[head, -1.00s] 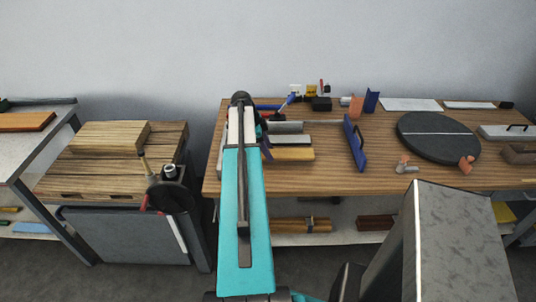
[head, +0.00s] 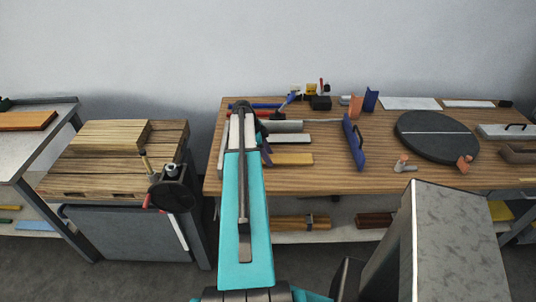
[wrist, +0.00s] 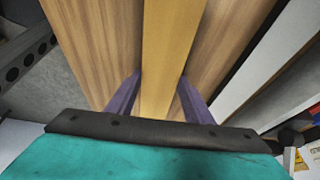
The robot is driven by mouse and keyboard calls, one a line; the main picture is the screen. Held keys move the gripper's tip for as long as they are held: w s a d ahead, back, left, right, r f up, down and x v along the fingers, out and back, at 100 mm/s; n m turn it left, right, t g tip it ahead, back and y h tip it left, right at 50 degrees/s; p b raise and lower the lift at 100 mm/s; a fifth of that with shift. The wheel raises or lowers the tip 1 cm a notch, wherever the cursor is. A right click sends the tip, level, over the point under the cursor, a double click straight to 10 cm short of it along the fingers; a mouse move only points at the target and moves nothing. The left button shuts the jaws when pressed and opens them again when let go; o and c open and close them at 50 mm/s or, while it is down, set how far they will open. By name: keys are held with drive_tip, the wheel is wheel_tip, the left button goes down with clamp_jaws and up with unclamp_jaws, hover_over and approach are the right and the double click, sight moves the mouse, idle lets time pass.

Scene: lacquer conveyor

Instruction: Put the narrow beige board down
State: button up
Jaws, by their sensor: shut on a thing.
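The narrow beige board (head: 291,159) is a flat yellowish strip at the left part of the wooden workbench (head: 330,180) in the head view. In the wrist view the beige board (wrist: 172,50) runs lengthwise between the two purple fingers. My gripper (wrist: 158,97) is shut on it near its close end. In the head view my arm hides most of the gripper; a purple finger shows at the board's left end. The board is low over the bench top; I cannot tell whether it touches.
A pale board (head: 290,138) lies just behind the beige one, with a grey bar (head: 284,126) beyond it. A blue angled piece (head: 354,143) stands to the right. A dark round turntable (head: 437,145) is farther right. Bare bench lies in front of the board.

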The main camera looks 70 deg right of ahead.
drive_tip(key=shift+f, duration=0.15)
drive_tip(key=o, duration=1.2)
drive_tip(key=shift+r, duration=0.2)
drive_tip(key=shift+b+v, duration=2)
drive_tip(key=shift+v, duration=4)
drive_tip(key=shift+a, duration=0.1)
